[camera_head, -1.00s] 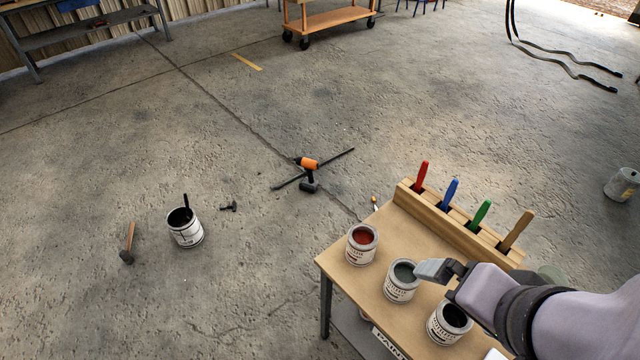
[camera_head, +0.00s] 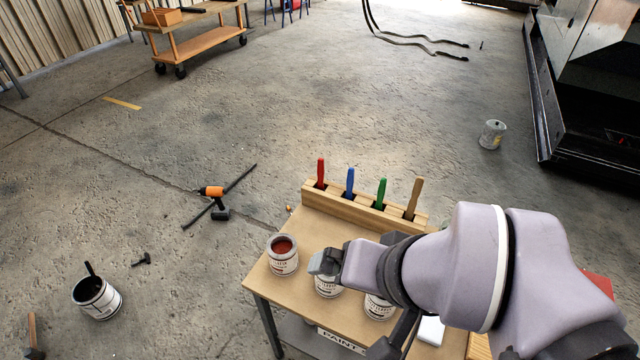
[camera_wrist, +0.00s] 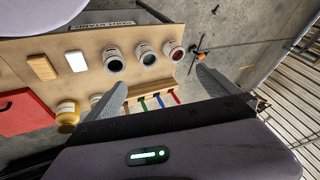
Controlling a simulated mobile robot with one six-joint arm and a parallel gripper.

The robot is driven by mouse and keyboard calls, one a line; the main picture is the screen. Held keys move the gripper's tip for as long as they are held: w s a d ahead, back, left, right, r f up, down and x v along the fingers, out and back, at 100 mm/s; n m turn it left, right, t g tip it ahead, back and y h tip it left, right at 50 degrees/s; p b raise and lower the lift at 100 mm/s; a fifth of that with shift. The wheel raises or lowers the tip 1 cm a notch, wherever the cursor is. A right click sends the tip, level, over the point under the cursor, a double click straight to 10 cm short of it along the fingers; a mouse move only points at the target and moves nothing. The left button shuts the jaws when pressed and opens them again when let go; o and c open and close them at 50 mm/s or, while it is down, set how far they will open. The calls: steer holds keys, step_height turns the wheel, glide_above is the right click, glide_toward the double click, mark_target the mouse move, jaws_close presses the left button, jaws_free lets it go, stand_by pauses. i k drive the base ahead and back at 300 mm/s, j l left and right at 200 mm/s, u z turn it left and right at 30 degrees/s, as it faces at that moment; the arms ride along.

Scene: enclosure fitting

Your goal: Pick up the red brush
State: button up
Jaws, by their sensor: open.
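The red brush (camera_head: 320,173) stands upright, handle up, in the leftmost slot of a wooden holder (camera_head: 345,207) along the table's back edge. Blue (camera_head: 350,182), green (camera_head: 380,192) and tan (camera_head: 414,198) brushes stand to its right in the same holder. In the wrist view the red brush (camera_wrist: 175,97) is at the right end of the row, between the fingers. My gripper (camera_wrist: 163,85) is open and empty. In the head view my gripper (camera_head: 325,262) hangs over the paint cans, in front of the holder and apart from the brushes.
Paint cans stand on the wooden table (camera_head: 270,290); the one with red paint (camera_head: 283,256) is at the left. A drill (camera_head: 213,200), an open can with a dark handle (camera_head: 97,297) and a hammer (camera_head: 33,335) are on the floor. The floor behind the holder is mostly clear.

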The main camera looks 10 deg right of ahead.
mark_target(320, 167)
steer(key=i+j+z, duration=0.1)
steer(key=j+z, duration=0.25)
steer(key=j, duration=0.45)
steer(key=j+z, duration=0.35)
steer(key=j, duration=0.5)
steer(key=k+j+z, duration=0.1)
steer(key=j+z, duration=0.25)
steer(key=j, duration=0.45)
steer(key=i+j+z, duration=0.4)
steer(key=j, duration=0.2)
steer(key=i+j+z, duration=0.4)
steer(key=j, duration=0.35)
steer(key=i+j+z, duration=0.2)
steer(key=j, duration=0.2)
steer(key=i+j+z, duration=0.15)
steer(key=j, duration=0.25)
steer(key=i+j+z, duration=0.25)
steer(key=i+l, duration=0.05)
steer(key=i, duration=0.05)
